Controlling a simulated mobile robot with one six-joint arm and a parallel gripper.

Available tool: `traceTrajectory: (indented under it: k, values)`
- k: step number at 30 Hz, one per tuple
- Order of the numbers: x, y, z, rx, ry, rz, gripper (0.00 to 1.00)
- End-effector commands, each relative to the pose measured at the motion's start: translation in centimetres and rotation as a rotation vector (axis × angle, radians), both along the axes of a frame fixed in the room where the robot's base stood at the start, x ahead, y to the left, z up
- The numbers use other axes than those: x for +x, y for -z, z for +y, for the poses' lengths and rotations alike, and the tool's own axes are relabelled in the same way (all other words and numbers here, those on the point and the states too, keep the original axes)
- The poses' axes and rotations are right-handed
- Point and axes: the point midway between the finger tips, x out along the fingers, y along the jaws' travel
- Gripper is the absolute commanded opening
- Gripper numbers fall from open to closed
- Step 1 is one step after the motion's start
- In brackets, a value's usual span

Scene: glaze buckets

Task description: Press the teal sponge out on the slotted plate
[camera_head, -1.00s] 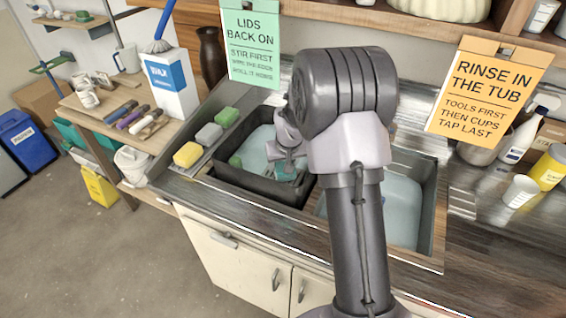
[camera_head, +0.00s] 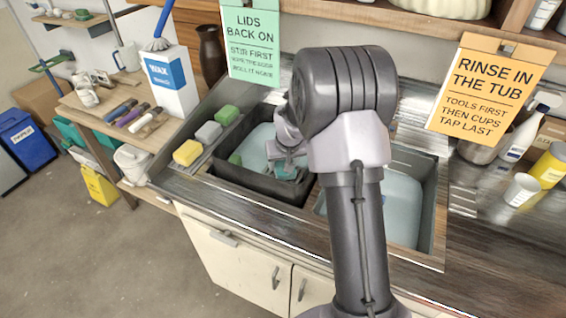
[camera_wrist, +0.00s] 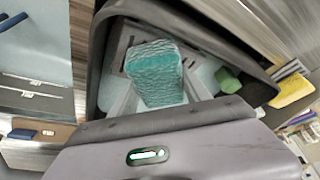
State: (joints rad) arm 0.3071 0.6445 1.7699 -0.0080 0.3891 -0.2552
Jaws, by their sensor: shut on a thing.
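My gripper (camera_wrist: 155,92) is shut on the teal sponge (camera_wrist: 154,70), with a finger on each side of it. The sponge is a rounded block with a wrinkled-looking surface. In the head view my gripper (camera_head: 287,158) and the sponge (camera_head: 288,173) are inside the dark tub (camera_head: 262,196), partly covered by my arm. In the wrist view a pale plate with dark slots (camera_wrist: 120,48) lies behind the sponge. I cannot tell whether the sponge touches it.
A green block (camera_wrist: 228,80) lies in the tub beside the plate. Yellow (camera_head: 187,152), grey (camera_head: 208,132) and green (camera_head: 227,115) sponges stand along the tub's left side. A second basin (camera_head: 402,208) holds pale water to the right. Hanging signs and a white wax box (camera_head: 170,85) stand behind.

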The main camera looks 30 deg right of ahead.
Motion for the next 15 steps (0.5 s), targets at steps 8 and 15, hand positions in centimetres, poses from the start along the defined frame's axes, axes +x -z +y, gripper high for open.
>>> traceTrajectory:
  k: [8, 15]
  values:
    - [0.0, 0.39, 0.0, 0.0, 0.0, 0.0, 0.23]
    - [-0.01, 0.69, 0.0, 0.0, 0.0, 0.0, 0.23]
